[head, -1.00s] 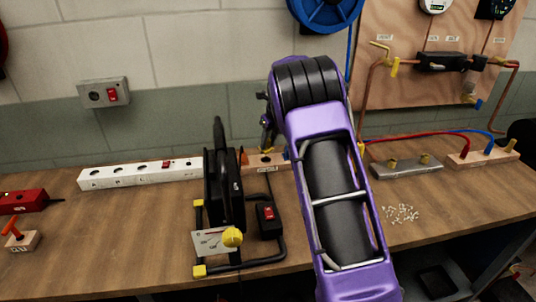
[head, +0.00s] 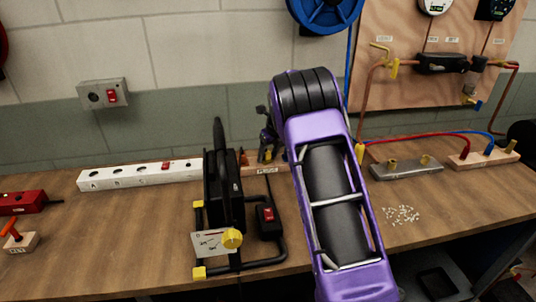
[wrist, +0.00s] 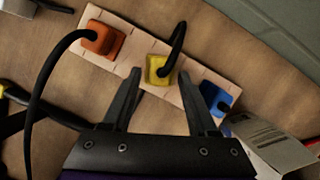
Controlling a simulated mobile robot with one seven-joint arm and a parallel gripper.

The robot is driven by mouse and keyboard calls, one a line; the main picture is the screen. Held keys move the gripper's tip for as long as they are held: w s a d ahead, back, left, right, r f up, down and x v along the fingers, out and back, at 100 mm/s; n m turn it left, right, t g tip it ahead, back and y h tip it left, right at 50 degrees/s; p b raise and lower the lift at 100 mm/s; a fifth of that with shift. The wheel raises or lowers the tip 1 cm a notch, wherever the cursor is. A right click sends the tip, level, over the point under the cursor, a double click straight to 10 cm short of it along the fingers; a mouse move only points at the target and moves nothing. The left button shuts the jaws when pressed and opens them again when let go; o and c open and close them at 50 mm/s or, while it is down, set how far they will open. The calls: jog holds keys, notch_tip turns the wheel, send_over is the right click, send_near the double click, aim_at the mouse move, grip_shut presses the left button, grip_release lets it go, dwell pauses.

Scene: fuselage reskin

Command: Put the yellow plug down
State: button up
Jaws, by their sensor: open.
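The yellow plug (wrist: 158,69) sits on the middle of a wooden plug block (wrist: 108,61) in the wrist view, with a black cable curving up from it. My gripper (wrist: 161,78) is open. Its two fingers stand apart, one on each side of the yellow plug's near side; I cannot tell whether either touches it. An orange plug (wrist: 101,38) is at the block's left end and a blue plug (wrist: 215,98) at its right end, partly behind the right finger. In the head view my gripper (head: 267,150) is small, over the block (head: 265,170), and my arm hides part of the block.
A black cable reel stand (head: 224,190) with a yellow knob stands in front of the block. A white power strip (head: 140,174) lies to the left. A grey metal bar (head: 405,168) is to the right. In the wrist view, a box (wrist: 270,145) is near the blue plug.

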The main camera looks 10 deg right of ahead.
jog(key=v, duration=1.2)
jog(key=shift+r+p, duration=0.15)
jog(key=shift+p, duration=0.25)
